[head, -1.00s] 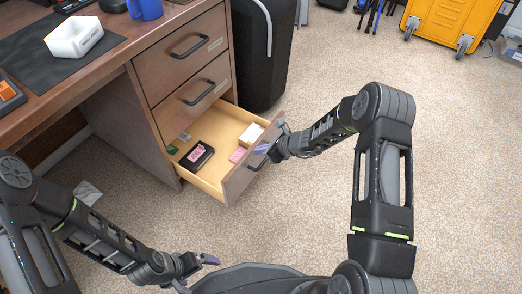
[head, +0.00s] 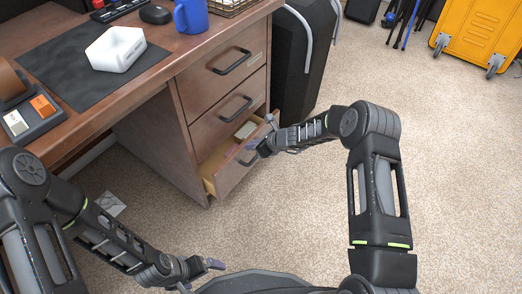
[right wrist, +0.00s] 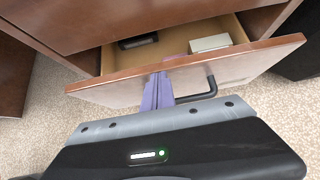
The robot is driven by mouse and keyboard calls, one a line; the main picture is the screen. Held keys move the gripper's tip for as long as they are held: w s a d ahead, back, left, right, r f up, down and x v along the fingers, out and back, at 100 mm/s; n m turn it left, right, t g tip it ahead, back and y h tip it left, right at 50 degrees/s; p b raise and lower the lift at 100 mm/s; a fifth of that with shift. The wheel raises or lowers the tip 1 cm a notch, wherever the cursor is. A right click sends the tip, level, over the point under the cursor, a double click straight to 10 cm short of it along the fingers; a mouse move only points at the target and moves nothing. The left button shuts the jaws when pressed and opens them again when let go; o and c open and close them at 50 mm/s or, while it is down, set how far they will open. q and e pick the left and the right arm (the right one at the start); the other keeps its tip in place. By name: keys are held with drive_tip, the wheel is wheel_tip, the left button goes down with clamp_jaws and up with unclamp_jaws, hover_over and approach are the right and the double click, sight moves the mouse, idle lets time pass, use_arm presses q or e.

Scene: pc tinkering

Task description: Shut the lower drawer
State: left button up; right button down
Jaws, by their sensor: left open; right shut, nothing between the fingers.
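The lower drawer (head: 236,172) of the wooden desk is partly open, its front standing a short way out from the cabinet. In the right wrist view its front panel (right wrist: 120,88) and black handle (right wrist: 211,84) show, with a dark item (right wrist: 138,41) and a pale box (right wrist: 210,43) inside. My right gripper (head: 254,148) is shut and empty, its purple fingertips (right wrist: 157,90) at the drawer front beside the handle; they appear to touch the panel. My left gripper (head: 216,264) is open and empty, low over the floor, away from the desk.
Two drawers above, the middle one (head: 236,108) and the top one (head: 232,64), are shut. A black case (head: 305,60) stands right of the desk. The desk top holds a white tray (head: 116,49) and a blue mug (head: 190,16). Carpet (head: 300,215) in front is clear.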

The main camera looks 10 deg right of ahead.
drive_tip(key=shift+w+a, duration=1.05)
drive_tip(key=shift+w, duration=0.2)
use_arm(q)
drive_tip(key=shift+w+a+r, duration=0.1)
drive_tip(key=shift+r, duration=0.15)
use_arm(e)
drive_tip(key=shift+s+d, duration=0.1)
drive_tip(key=shift+s+d, duration=0.15)
drive_tip(key=p, duration=0.3)
approach(245, 142)
drive_tip(key=s+d, duration=0.2)
drive_tip(key=s, duration=0.1)
use_arm(q)
drive_tip(key=s+r, duration=0.2)
drive_tip(key=r, duration=0.1)
drive_tip(key=shift+s+r, duration=0.2)
drive_tip(key=shift+s, duration=0.1)
use_arm(e)
drive_tip(key=shift+s+d+r, duration=0.1)
drive_tip(key=shift+s+r, duration=0.4)
drive_tip(key=shift+r, duration=0.15)
